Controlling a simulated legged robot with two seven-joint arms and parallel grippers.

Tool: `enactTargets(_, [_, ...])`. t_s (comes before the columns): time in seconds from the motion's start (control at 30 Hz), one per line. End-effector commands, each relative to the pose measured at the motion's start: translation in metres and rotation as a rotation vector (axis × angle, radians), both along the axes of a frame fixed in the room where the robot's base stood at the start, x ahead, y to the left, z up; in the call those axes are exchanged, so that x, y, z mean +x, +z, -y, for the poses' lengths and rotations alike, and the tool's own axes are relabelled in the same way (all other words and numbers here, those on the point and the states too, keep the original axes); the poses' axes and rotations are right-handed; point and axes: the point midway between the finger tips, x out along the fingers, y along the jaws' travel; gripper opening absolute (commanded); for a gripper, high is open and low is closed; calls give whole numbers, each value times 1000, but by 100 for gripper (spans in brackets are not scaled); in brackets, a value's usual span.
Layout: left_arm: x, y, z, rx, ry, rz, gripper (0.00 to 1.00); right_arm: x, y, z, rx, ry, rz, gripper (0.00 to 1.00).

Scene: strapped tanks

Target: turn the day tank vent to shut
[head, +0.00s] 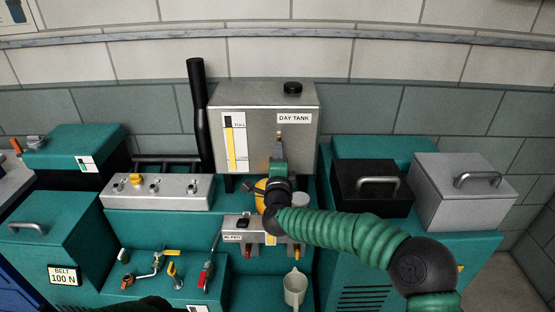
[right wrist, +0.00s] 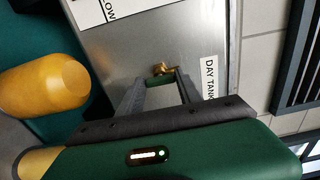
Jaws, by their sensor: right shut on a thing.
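The grey day tank (head: 262,112) stands at the back middle, with a "DAY TANK" label and a yellow level gauge on its front. Its small brass vent (head: 279,134) sits below the label. My right gripper (head: 279,144) reaches up to the vent from below. In the right wrist view my right gripper's two fingers (right wrist: 160,79) meet around the brass vent (right wrist: 160,68), shut on it. The fingers hide part of the vent, so I cannot tell its exact angle. My left gripper is not in view.
A black pipe (head: 198,120) rises left of the tank. A grey valve block (head: 158,190) stands left, a black box (head: 360,195) and a grey box (head: 460,200) right. Several small valves and a beige jug (head: 294,290) are in front. A yellow cylinder (right wrist: 45,85) is near my right wrist.

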Motion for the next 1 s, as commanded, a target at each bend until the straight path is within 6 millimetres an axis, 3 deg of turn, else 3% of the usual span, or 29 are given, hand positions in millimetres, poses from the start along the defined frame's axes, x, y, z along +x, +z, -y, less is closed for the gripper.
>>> enactTargets(0.3, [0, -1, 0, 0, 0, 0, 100, 0, -7, 1, 4, -1, -13, 1])
enactTargets(0.33, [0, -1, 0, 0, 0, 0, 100, 0, -7, 1, 4, 0, -13, 43])
enactTargets(0.5, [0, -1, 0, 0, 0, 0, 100, 0, -5, 0, 3, -1, -10, 64])
enactTargets(0.83, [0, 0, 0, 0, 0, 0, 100, -3, -2, 0, 1, 0, -5, 64])
enactTargets(1.0, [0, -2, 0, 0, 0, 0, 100, -30, -2, -1, -2, 3, -4, 64])
